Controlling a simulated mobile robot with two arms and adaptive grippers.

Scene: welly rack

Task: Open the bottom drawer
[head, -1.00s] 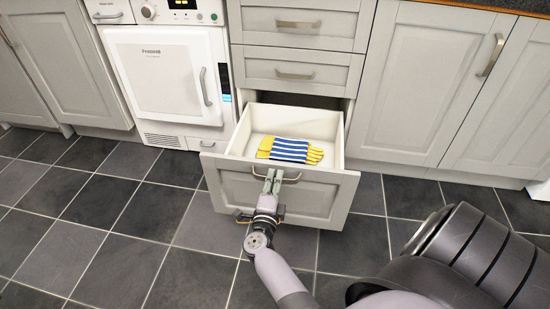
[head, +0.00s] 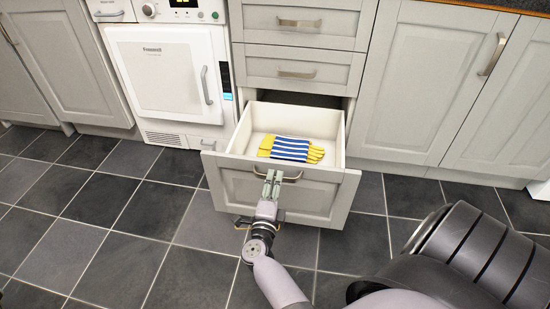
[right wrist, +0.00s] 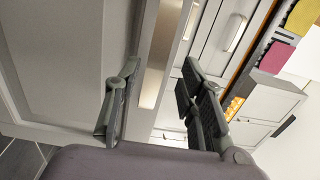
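The bottom drawer (head: 232,187) of the grey unit stands pulled well out, with its white inside showing. Its curved metal handle (head: 291,180) is on the front panel. Striped blue and white gloves with yellow parts (head: 290,149) lie inside. My right gripper (head: 272,177) is at the left part of the handle. In the right wrist view, the fingers of my right gripper (right wrist: 164,100) are spread apart, with a pale metal strip, apparently the handle (right wrist: 152,86), between them. I cannot tell whether either finger touches it. My left gripper is not in view.
Two shut drawers (head: 300,70) are above the open one. A white appliance (head: 165,75) stands to the left and a double cupboard (head: 420,95) to the right, both shut. The dark tiled floor (head: 90,235) at the left is clear.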

